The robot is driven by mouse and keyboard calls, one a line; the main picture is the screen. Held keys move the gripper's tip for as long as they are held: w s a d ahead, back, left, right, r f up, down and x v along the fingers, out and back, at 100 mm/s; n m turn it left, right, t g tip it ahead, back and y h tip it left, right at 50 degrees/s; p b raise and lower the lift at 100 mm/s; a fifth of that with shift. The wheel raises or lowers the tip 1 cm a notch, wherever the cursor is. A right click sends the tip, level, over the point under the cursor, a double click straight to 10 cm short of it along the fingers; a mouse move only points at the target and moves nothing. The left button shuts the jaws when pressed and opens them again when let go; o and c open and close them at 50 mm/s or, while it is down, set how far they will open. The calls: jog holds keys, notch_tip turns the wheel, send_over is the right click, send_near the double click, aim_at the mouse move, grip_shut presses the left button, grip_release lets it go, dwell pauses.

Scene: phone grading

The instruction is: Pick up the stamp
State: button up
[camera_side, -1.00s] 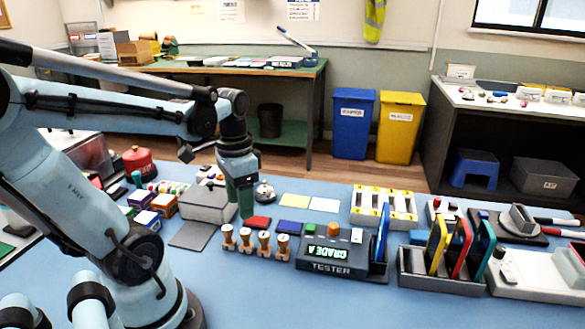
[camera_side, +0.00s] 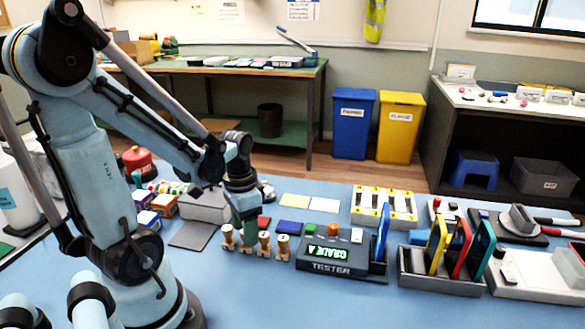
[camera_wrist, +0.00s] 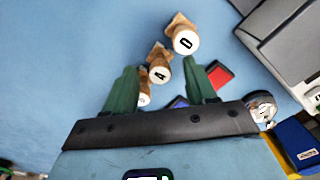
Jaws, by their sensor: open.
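Several wooden stamps with round, marked white tops stand in a row on the blue table, including the leftmost stamp (camera_side: 228,238), a second stamp (camera_side: 246,243), a third stamp (camera_side: 264,245) and the rightmost stamp (camera_side: 282,248). My gripper (camera_side: 248,217) is low over the second stamp, pointing down. In the wrist view, the green fingers of my gripper (camera_wrist: 160,67) are apart. A stamp with a dark letter, apparently A (camera_wrist: 159,70), shows between their tips. Another stamp (camera_wrist: 184,42) is beyond, and one (camera_wrist: 144,98) is partly hidden by the left finger. Contact cannot be told.
Red (camera_wrist: 219,74) and blue (camera_side: 289,227) pads lie behind the row. A grey box (camera_side: 205,204) is behind left. The table in front of the stamps is clear.

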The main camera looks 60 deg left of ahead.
jog(key=shift+f, duration=1.05)
jog(key=shift+c, duration=0.2)
grip_shut()
jog(key=shift+r, duration=0.1)
jog(key=shift+r, duration=1.75)
jog(key=d+r, duration=0.7)
jog(key=d, duration=0.4)
jog(key=shift+s+d+r, duration=0.15)
jog(key=shift+s+d, duration=0.1)
jog(key=shift+d, duration=0.1)
